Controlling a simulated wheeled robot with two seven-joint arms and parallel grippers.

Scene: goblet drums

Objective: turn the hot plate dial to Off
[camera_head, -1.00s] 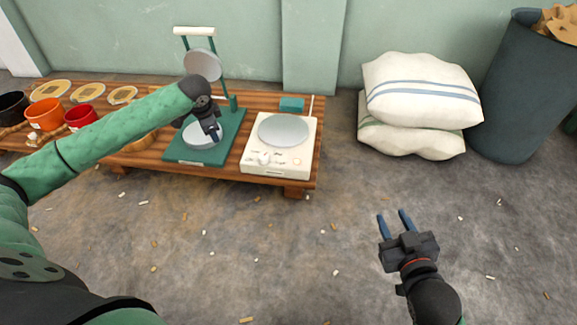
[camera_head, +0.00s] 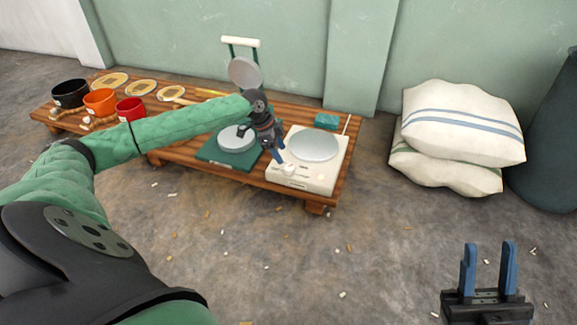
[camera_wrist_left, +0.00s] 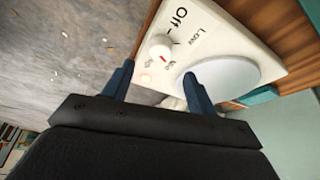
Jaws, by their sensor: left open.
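The cream hot plate (camera_head: 308,180) with its round grey plate (camera_head: 314,146) stands at the right end of the low wooden table. Its white dial (camera_wrist_left: 159,46) shows in the left wrist view beside the printed words Off and Low. A red mark on the dial faces the Med and High side, away from Off. My left gripper (camera_head: 279,158) is open and close to the dial. In the left wrist view the dial lies just beyond and between its two blue fingertips (camera_wrist_left: 158,70). My right gripper (camera_head: 488,245) is open and empty over the floor at lower right.
A green press (camera_head: 206,154) with a raised round lid stands left of the hot plate. A teal box (camera_head: 327,121) sits behind it. Bowls (camera_head: 100,102) and yellow discs are at the table's left. White sacks (camera_head: 462,120) lie to the right.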

